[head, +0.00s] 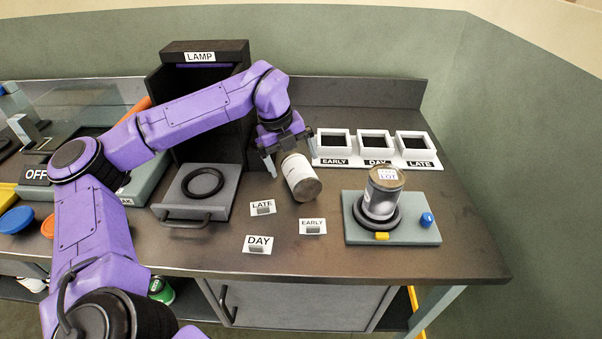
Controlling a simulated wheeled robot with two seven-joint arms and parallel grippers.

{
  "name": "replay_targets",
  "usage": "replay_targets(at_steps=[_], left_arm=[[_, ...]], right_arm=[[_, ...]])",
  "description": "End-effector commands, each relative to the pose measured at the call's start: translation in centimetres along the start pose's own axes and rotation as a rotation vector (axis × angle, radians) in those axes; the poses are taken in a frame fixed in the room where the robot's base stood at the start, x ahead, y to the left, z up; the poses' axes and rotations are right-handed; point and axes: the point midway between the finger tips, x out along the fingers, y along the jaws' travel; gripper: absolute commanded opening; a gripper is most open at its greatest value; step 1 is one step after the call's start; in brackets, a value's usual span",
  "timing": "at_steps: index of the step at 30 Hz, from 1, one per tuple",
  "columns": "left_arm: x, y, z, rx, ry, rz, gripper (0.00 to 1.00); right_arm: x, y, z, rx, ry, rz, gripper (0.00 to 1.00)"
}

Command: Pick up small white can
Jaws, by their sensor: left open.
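The small white can (298,172) is in the middle of the table, tilted or lying with its brown end toward the front. My left gripper (289,158) comes down over its far end with its fingers spread. One finger is left of the can and the other is at its upper right. I cannot tell whether the fingers touch the can, or whether it rests fully on the table. My right gripper is not in view.
A can labelled LOT (382,202) stands on a grey fixture (414,231) at right. White-framed bins (374,154) marked EARLY, DAY and LATE stand behind. Label cards (258,244) lie in front. The black LAMP box (205,57) and its ring tray (172,193) stand left.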

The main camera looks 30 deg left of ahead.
Motion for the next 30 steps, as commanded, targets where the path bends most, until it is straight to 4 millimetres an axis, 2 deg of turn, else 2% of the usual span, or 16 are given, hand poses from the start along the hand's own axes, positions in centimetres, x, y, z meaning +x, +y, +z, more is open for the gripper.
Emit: replay_targets(at_steps=[3,7,10,15,17,21,23,30], left_arm=[[1.9,-0.1,-0.5,0.003,0.004,0.007,1.00],[4.1,-0.1,-0.5,0.002,0.003,0.004,1.00],[4.8,-0.2,-0.5,0.003,0.002,0.002,1.00],[4.9,-0.2,-0.5,0.004,0.001,0.001,1.00],[4.9,-0.2,-0.5,0.004,0.001,0.001,0.84],[4.9,-0.3,-0.5,0.005,0.001,0.001,0.38],[4.8,-0.3,-0.5,0.005,0.000,0.000,0.22],[4.6,-0.4,-0.5,0.005,0.000,-0.001,0.22]], right_arm=[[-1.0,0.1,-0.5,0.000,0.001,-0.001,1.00],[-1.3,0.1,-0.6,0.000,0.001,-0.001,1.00],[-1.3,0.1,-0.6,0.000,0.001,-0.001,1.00],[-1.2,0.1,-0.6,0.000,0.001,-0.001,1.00],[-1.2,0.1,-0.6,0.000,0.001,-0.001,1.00],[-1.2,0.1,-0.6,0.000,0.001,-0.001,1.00],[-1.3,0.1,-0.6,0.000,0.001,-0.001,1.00],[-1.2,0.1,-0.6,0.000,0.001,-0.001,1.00]])
